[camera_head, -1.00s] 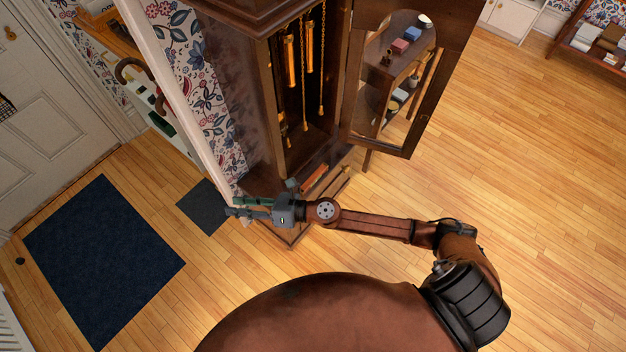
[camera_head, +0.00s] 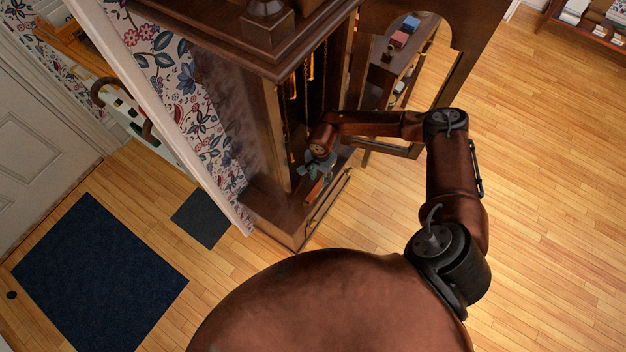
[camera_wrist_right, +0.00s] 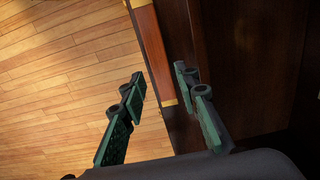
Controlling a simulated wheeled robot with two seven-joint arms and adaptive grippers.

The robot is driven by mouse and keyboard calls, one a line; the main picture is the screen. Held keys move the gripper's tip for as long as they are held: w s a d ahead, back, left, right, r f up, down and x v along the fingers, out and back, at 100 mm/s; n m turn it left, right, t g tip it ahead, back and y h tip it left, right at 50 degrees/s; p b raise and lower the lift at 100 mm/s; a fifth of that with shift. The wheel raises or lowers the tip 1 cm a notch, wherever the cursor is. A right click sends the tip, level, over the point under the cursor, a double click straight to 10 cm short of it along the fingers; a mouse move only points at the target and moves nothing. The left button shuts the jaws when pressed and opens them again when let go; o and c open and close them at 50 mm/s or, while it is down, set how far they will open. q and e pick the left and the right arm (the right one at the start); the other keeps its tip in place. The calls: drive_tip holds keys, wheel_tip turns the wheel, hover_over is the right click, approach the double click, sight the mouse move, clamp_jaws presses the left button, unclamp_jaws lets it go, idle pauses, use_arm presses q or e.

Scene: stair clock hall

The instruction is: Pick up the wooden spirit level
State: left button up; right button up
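The wooden spirit level (camera_head: 314,191) is a reddish-brown bar lying low at the front opening of the tall clock case. In the right wrist view the level (camera_wrist_right: 152,45) shows brass-coloured ends and runs up the picture between my fingers. My right gripper (camera_head: 317,168) is just above the level in the head view and hides part of it. In the right wrist view my right gripper (camera_wrist_right: 160,74) is open, with one green-padded finger to each side of the level. I cannot tell whether either finger touches it. My left gripper is not in view.
The dark wooden clock case (camera_head: 272,205) stands around my right gripper, with its glazed door (camera_head: 448,75) open to the right. Chains and brass weights hang inside. A blue mat (camera_head: 100,270) and a small grey mat (camera_head: 201,218) lie on the open floor at left.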

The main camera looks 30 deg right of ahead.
sight(318, 187)
drive_tip(key=f, duration=0.3)
drive_tip(key=f+b, duration=0.1)
drive_tip(key=shift+s+a+f, duration=0.15)
drive_tip(key=shift+s+a, duration=0.05)
drive_tip(key=shift+s, duration=0.05)
wheel_tip(318, 187, down, 3)
drive_tip(key=shift+a+r+b, duration=0.15)
drive_tip(key=shift+r+b, duration=0.05)
drive_tip(key=shift+b, duration=0.35)
drive_tip(key=shift+f, duration=0.35)
drive_tip(key=shift+r, duration=0.1)
drive_tip(key=c, duration=0.5)
drive_tip(key=shift+c, duration=0.9)
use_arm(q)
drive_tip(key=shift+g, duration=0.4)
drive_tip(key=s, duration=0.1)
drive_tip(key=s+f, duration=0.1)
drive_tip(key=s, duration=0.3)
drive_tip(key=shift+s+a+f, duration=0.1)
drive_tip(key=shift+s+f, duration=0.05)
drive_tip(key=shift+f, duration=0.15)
use_arm(e)
clamp_jaws()
